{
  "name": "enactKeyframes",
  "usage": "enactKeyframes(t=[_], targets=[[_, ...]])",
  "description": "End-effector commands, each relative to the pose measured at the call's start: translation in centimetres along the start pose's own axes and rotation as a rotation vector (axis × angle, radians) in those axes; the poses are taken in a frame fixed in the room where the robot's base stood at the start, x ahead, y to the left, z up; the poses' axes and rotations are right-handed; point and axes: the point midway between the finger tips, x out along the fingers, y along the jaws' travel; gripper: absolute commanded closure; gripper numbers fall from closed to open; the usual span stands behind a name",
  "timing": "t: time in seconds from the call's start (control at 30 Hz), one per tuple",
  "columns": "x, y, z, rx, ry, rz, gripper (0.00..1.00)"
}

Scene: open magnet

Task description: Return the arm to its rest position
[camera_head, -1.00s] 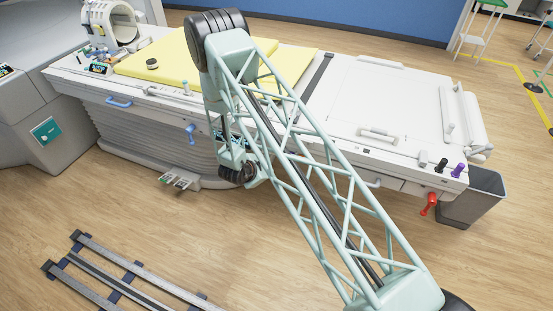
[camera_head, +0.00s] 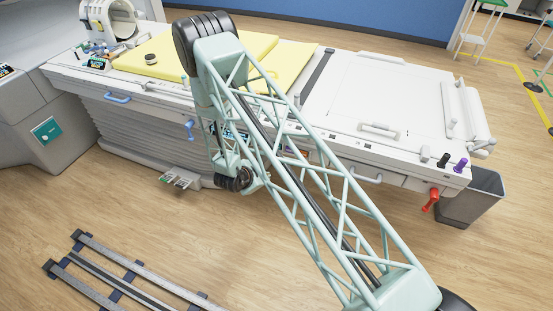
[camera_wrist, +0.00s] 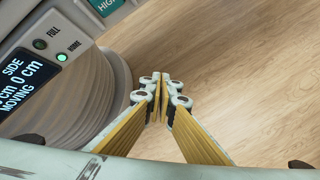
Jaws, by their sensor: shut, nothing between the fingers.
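My arm's lattice link spans the head view from lower right to upper left, with its elbow over the edge of the patient table (camera_head: 350,95). The forearm hangs down along the table's near side; my gripper is not clearly visible there. In the wrist view my gripper (camera_wrist: 159,84) is shut and empty. Its yellow-sided fingers meet at the tips, above the wooden floor (camera_wrist: 240,70). The table's display panel (camera_wrist: 24,85), reading "SIDE", "0 cm" and "MOVING", is to the left of the fingers, above the grey ribbed table base (camera_wrist: 95,75).
A yellow pad (camera_head: 265,62) and a white coil (camera_head: 110,20) lie on the table. A red handle (camera_head: 430,200) sticks out near the grey bin (camera_head: 470,200) at right. Floor rails (camera_head: 130,275) lie at lower left.

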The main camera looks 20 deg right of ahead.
Motion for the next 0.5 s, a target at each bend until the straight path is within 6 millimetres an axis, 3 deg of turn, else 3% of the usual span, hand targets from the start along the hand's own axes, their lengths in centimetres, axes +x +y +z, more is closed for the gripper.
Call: enactKeyframes(t=[0.5], targets=[[-2.0,-1.5,-1.4,0.0,-0.001,0.0,1.0]])
